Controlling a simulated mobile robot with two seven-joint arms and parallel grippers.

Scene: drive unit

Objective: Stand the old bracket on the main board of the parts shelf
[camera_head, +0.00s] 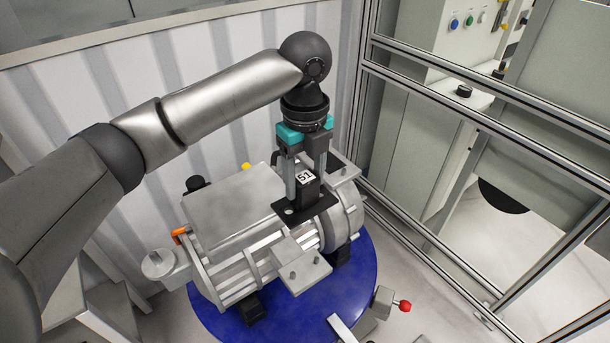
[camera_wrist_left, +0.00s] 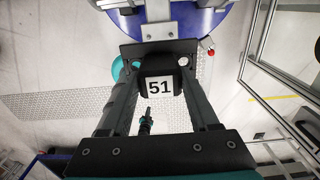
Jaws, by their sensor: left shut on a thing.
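My left gripper (camera_head: 306,190) is shut on the old bracket, a black part with a flat holed plate (camera_head: 291,209) and a white label reading 51. In the head view it is over the right part of the grey drive unit (camera_head: 235,215); I cannot tell whether the plate touches the unit. In the left wrist view, the bracket (camera_wrist_left: 130,52) sits between the two fingers of the left gripper (camera_wrist_left: 160,75), its label facing the camera. My right gripper is not in view. I cannot make out the parts shelf in either view.
The drive unit stands on a round blue turntable (camera_head: 365,285). A red-knobbed lever (camera_head: 404,306) is at its front right. Framed panels (camera_head: 480,115) close off the right side, and a ribbed white wall (camera_head: 170,70) stands behind. A grey cabinet with buttons (camera_head: 450,40) is beyond the frame.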

